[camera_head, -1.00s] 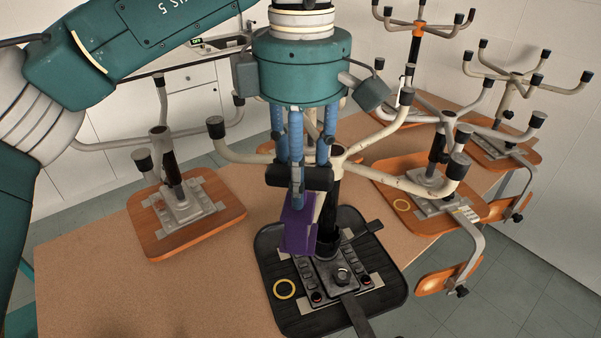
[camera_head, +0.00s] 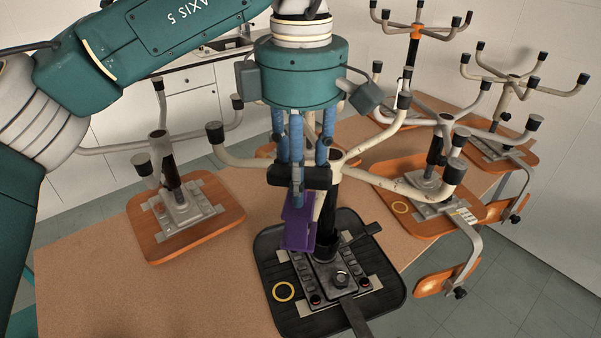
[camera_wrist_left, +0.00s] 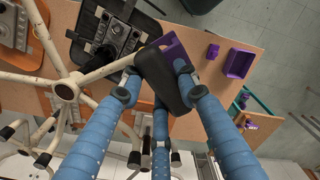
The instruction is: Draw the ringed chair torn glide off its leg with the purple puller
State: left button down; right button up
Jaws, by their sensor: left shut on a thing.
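My left gripper (camera_head: 300,178) is shut on the black handle of the purple puller (camera_head: 298,228). The handle (camera_wrist_left: 160,80) and purple head also show between the fingers in the left wrist view. An upturned chair with a black seat (camera_head: 268,245), marked by a yellow ring (camera_head: 284,291), stands on the table below. Its cream legs (camera_head: 395,180) spread from a central hub and the visible ones end in dark glides (camera_head: 215,132). One leg points toward the puller, and its end is hidden behind puller and gripper. I cannot tell whether they touch. My right gripper is not in view.
An upturned orange-seated chair (camera_head: 225,212) stands to the left. A purple tray (camera_wrist_left: 238,65) and a small purple piece (camera_wrist_left: 213,50) lie on the table. The front-left tabletop (camera_head: 150,295) is clear.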

pick_arm(q)
jog(key=shift+w+d+p, duration=0.15)
jog(key=shift+w+p, duration=0.4)
jog(key=shift+w, duration=0.1)
jog(key=shift+w, duration=0.1)
dwell(0.4)
jog(key=shift+r+p, duration=0.75)
jog(key=shift+r, duration=0.2)
dwell(0.6)
notch_tip(320, 180, up, 7)
jog(key=shift+f, duration=0.15)
dwell(3.6)
dwell(0.4)
